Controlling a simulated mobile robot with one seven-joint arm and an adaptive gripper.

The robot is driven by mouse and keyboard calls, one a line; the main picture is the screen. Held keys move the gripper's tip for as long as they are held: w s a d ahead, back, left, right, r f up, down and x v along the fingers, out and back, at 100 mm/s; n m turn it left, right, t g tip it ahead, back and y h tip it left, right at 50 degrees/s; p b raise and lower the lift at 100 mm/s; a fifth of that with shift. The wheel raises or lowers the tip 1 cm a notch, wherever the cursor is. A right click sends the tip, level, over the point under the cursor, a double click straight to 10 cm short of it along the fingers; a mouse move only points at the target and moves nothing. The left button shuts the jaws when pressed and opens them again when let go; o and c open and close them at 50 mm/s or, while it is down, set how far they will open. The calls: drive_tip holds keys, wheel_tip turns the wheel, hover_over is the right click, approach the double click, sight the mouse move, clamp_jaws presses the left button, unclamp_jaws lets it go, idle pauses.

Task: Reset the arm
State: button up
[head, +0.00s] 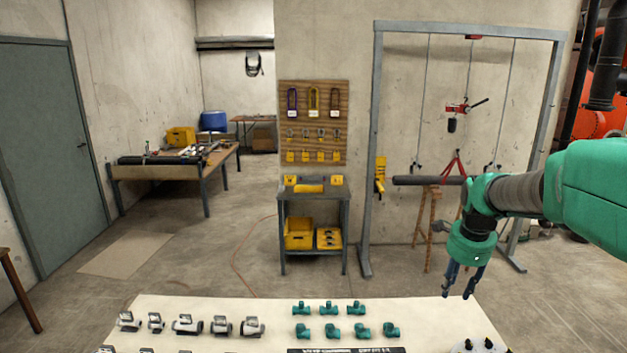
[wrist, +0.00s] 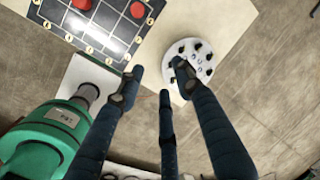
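My gripper (head: 457,296) hangs at the end of my teal arm, at the right of the head view. It points down, above and beyond the right part of the cream table (head: 220,308). In the wrist view, the dark blue fingers of my gripper (wrist: 158,80) are spread apart with nothing between them. A white round holder (wrist: 191,68) with several black knobs lies beyond the fingertips in that view. The same holder shows at the lower right of the head view (head: 481,346), cut off by the frame edge.
Grey-white fittings (head: 187,325) and teal fittings (head: 332,331) stand in rows on the table. A gridded board (wrist: 104,22) with red discs shows in the wrist view. A grey frame (head: 369,150) holds a hanging dark pipe (head: 420,180) behind my gripper. Open floor lies left.

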drive_tip(key=s+a+r+n+t, duration=0.1)
drive_tip(key=s+a+n, duration=0.4)
drive_tip(key=s, duration=0.6)
drive_tip(key=s+a+n+t+b, duration=0.1)
drive_tip(key=s+a+n, duration=0.4)
drive_tip(key=s+n, duration=0.3)
drive_tip(key=s+a+r+n+t+b, duration=0.1)
drive_tip(key=s+a+n, duration=0.4)
drive_tip(key=s, duration=0.8)
drive_tip(key=shift+s+a+r+n+y, duration=0.3)
drive_tip(key=shift+s+n, duration=0.1)
drive_tip(key=shift+n, duration=0.7)
